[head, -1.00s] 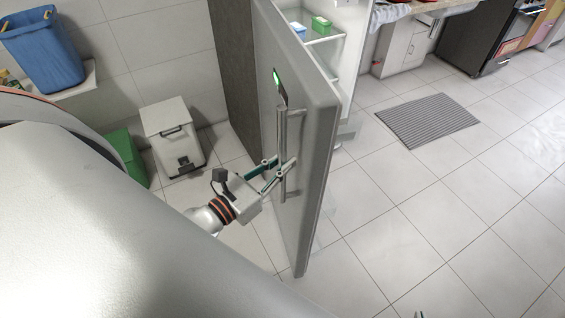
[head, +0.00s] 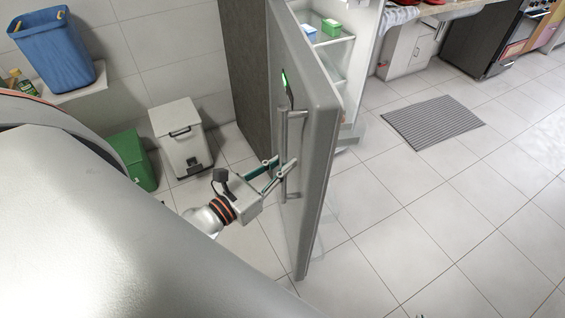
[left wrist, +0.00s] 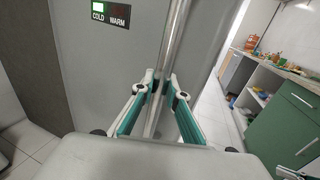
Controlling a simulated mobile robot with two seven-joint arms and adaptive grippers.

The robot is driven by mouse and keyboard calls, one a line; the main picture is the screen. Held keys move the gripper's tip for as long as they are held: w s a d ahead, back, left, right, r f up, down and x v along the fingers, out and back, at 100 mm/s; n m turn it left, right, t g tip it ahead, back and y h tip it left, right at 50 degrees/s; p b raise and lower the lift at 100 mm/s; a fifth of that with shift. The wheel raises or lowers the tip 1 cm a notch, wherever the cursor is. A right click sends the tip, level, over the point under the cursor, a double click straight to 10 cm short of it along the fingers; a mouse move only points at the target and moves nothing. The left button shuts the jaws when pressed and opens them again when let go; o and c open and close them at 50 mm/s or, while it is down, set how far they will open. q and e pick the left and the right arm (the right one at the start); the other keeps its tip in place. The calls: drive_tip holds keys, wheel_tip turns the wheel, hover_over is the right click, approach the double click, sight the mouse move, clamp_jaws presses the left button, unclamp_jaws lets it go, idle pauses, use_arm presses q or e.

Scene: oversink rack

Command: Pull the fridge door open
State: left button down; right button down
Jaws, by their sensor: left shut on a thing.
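The grey fridge door (head: 312,150) stands well open, seen nearly edge-on in the head view, with the lit shelves of the fridge (head: 336,40) showing behind it. Its long vertical bar handle (head: 284,140) is on the door's outer face. My left gripper (head: 284,169) is shut on the handle's lower part. In the left wrist view the fingers (left wrist: 156,88) close around the metal bar (left wrist: 175,40), below a COLD/WARM panel (left wrist: 110,14) with a green light.
A white pedal bin (head: 182,140) and a green bin (head: 133,158) stand left of the fridge, near a blue bin (head: 55,50) on a ledge. A grey mat (head: 432,120) lies on the tiled floor. The floor right of the door is clear.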

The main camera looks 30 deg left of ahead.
use_arm(q)
drive_tip(key=c, duration=2)
unclamp_jaws()
drive_tip(key=shift+s, duration=0.1)
drive_tip(key=v, duration=1.2)
